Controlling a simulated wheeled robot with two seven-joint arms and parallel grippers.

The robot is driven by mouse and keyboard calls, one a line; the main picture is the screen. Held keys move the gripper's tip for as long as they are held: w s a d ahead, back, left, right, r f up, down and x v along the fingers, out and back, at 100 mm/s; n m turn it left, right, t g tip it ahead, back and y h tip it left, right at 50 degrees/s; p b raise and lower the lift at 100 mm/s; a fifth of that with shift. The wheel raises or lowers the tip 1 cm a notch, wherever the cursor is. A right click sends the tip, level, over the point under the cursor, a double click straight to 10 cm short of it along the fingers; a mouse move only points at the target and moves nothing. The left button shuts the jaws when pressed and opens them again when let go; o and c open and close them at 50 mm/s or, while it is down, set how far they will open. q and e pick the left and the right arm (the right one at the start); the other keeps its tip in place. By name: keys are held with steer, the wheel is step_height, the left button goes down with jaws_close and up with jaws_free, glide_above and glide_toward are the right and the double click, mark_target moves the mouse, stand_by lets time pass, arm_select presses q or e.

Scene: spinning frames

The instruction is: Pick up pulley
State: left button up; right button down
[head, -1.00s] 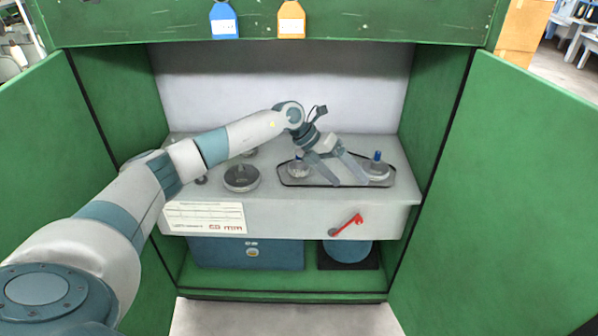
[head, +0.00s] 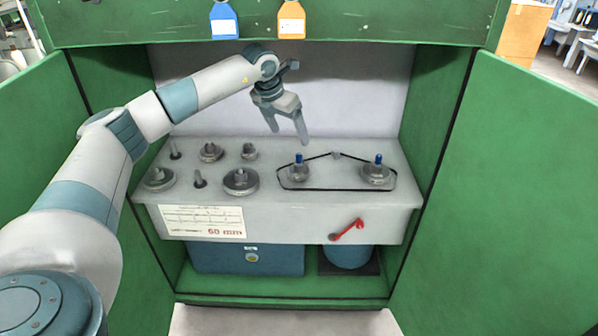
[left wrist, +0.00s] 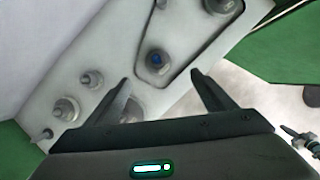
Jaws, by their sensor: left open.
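Several grey metal pulleys stand on the light grey bench top, among them a large one (head: 241,180) at front centre, one (head: 159,178) at the left and one (head: 211,152) further back. Two pulleys with blue-topped shafts, one left (head: 299,172) and one right (head: 376,172), have a black belt (head: 338,189) around them. My left gripper (head: 290,136) is open and empty, raised above the back of the bench with its fingers pointing down. In the left wrist view, the left blue-topped pulley (left wrist: 156,63) shows beyond the open fingers. My right gripper is not identifiable.
The bench (head: 280,215) sits inside a green cabinet with side walls and open doors (head: 500,190) on both sides. A red lever (head: 347,230) is on its front. A bare upright pin (head: 199,180) stands left of the large pulley. A blue box (head: 247,258) lies below.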

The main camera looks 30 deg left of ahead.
mark_target(297, 160)
arm_select(q)
steer(key=p+x, duration=0.1)
steer(key=x, duration=0.9)
steer(key=shift+f, duration=0.3)
steer(key=shift+w+f, duration=0.25)
steer(key=shift+f, duration=0.3)
arm_select(e)
steer(key=shift+s+f, duration=0.2)
steer(key=shift+f, duration=0.4)
steer(key=shift+s+f, duration=0.15)
steer(key=shift+f, duration=0.4)
arm_select(q)
steer(key=shift+w+f+p, duration=0.1)
steer(key=shift+f+p, duration=0.25)
steer(key=x, duration=0.3)
steer(key=shift+a+p, duration=0.3)
steer(key=shift+w+f, duration=0.1)
steer(key=shift+f, duration=0.55)
arm_select(e)
steer(key=shift+w+a+r+t, duration=0.1)
steer(key=shift+w+a+t, duration=0.25)
steer(key=shift+a+t, duration=0.2)
steer(key=shift+w+r, duration=0.1)
